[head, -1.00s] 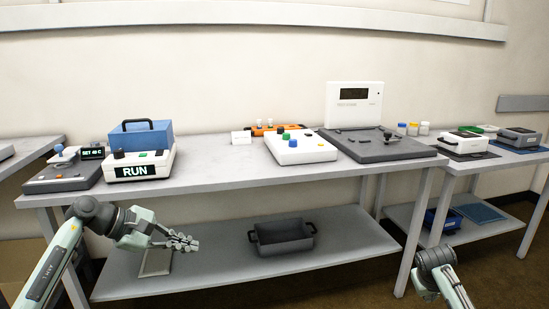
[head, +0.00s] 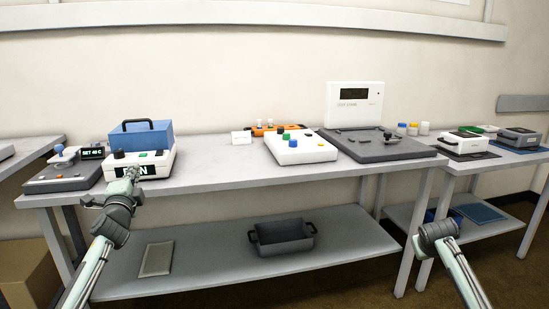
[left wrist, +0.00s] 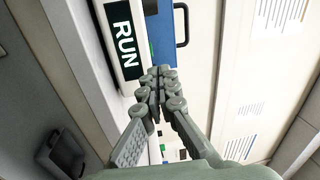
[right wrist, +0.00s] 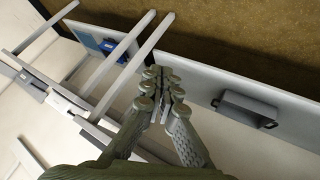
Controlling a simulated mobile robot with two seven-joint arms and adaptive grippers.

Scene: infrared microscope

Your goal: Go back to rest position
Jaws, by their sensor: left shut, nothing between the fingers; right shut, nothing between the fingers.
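My left gripper (head: 133,173) is in front of the white box with the RUN display (head: 155,168) and partly covers that display in the head view. In the left wrist view its fingers (left wrist: 157,85) are together with nothing between them, and the RUN display (left wrist: 125,38) shows beyond them. Whether the fingers touch the box I cannot tell.
The table (head: 225,178) carries a blue case (head: 143,137), a white box with coloured knobs (head: 300,149) and a dark grey instrument base (head: 375,153). A dark bin (head: 283,236) and a flat tray (head: 157,259) are on the lower shelf. A second table stands at the right.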

